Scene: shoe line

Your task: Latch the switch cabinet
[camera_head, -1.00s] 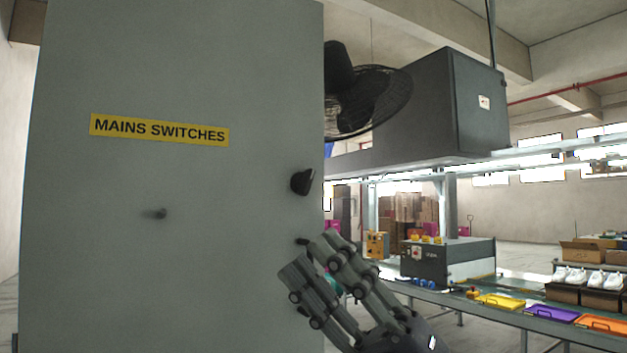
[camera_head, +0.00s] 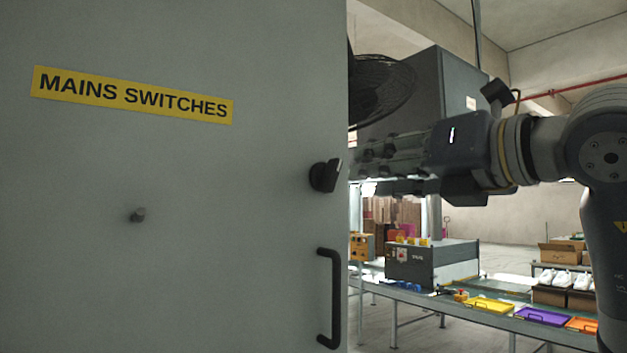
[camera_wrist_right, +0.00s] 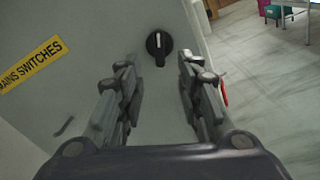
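The grey cabinet door (camera_head: 190,230) with a yellow "MAINS SWITCHES" label (camera_head: 132,95) fills the left of the head view. A black latch knob (camera_head: 324,175) sits near its right edge, above a black bar handle (camera_head: 331,298). My right gripper (camera_head: 368,160) comes in from the right, level with the knob and just beside the door edge. In the right wrist view my right gripper (camera_wrist_right: 158,82) is open and empty, its fingers apart. The knob (camera_wrist_right: 158,45) shows ahead, between and beyond the fingertips, with its pale mark nearly upright. My left gripper is not in view.
A small round stud (camera_head: 138,215) sticks out of the door. Behind on the right are a fan (camera_head: 385,90), a grey control box (camera_head: 432,262) and a conveyor line with yellow (camera_head: 489,305) and purple trays (camera_head: 546,316). Open floor (camera_wrist_right: 262,90) lies beside the cabinet.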

